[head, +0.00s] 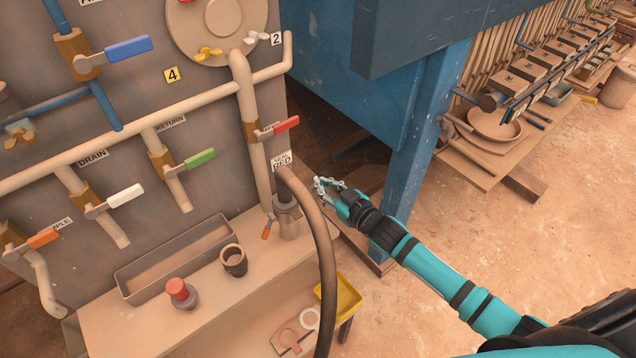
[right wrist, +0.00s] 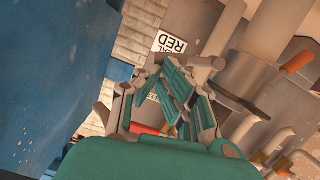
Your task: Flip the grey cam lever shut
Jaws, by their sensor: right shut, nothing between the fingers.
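A grey cam coupling (head: 288,218) stands on the bench below the red-handled valve, with a thick brown hose (head: 325,250) arching from it. An orange-tipped lever (head: 266,229) hangs on its left side. The grey cam lever cannot be told clearly from the grey coupling body in the head view. In the right wrist view the coupling (right wrist: 268,80) and an orange-tipped lever (right wrist: 297,63) are at the upper right. My right gripper (head: 322,186) is shut and empty, right of the coupling and hose, apart from them in the head view. My left gripper is not in view.
The panel carries several valves with coloured handles, including a red one (head: 287,124). A tray (head: 180,262), a cup (head: 233,260) and a red-topped item (head: 179,292) are on the bench. A blue post (head: 410,165) stands right of my gripper. A yellow bin (head: 343,297) is below.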

